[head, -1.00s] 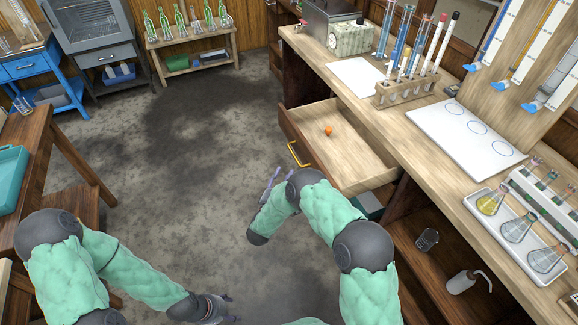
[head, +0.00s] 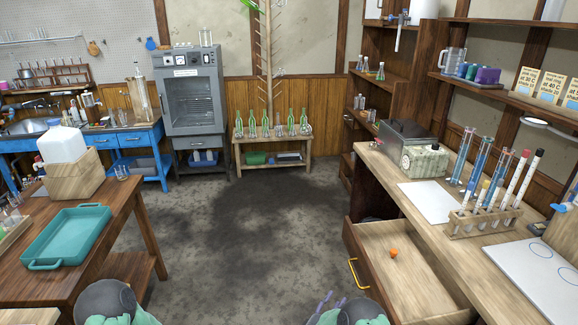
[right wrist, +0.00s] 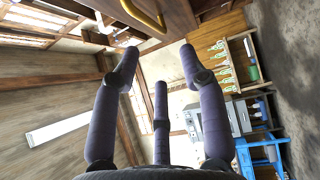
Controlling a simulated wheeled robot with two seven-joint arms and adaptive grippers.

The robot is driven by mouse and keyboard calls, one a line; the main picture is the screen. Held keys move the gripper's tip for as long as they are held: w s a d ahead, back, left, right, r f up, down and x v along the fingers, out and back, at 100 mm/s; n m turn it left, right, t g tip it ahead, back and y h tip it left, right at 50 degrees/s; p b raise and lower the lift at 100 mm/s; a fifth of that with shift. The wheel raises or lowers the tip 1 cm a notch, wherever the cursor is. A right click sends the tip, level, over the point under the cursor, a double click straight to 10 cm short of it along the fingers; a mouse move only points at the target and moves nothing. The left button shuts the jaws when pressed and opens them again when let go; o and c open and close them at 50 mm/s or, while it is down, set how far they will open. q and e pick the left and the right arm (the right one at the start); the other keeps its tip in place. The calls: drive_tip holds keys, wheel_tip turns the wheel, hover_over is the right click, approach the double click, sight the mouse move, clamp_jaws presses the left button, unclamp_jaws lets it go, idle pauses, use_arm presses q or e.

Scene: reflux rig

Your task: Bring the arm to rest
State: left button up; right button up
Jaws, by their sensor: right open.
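My right gripper (head: 325,303) shows at the bottom edge of the head view, just left of the open drawer (head: 430,285). In the right wrist view the right gripper (right wrist: 159,58) has its purple fingers spread, with nothing between them. The drawer's yellow handle (head: 358,272) is right of this gripper in the head view, with a gap between. The handle also shows beyond the fingers at the top of the right wrist view (right wrist: 143,14). Of my left arm only a joint shows at the bottom left; its gripper is out of view.
A small orange object (head: 393,253) lies in the drawer. The workbench (head: 400,178) on the right carries a tube rack (head: 485,222) and a metal box. A wooden table (head: 110,235) with a teal tray (head: 40,262) stands on the left. The floor between (head: 250,245) is clear.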

drive_tip(key=s+a+f+m+g+y+p, duration=0.1)
drive_tip(key=s+a+f+m+g+y, duration=0.1)
drive_tip(key=s+f+m+g+y, duration=0.25)
drive_tip(key=s+a+f+m+g+y, duration=0.1)
drive_tip(key=s+a+f+m+y, duration=0.15)
drive_tip(key=f+y, duration=0.45)
drive_tip(key=s+a+m+g+y, duration=0.2)
drive_tip(key=s+m+g, duration=0.1)
drive_tip(key=s, duration=0.9)
drive_tip(key=s+a+m+g+y, duration=0.2)
drive_tip(key=s+g, duration=0.4)
drive_tip(key=s, duration=0.7)
drive_tip(key=shift+s+a+f+m+p, duration=0.25)
drive_tip(key=shift+m+p, duration=0.15)
drive_tip(key=shift+m, duration=0.4)
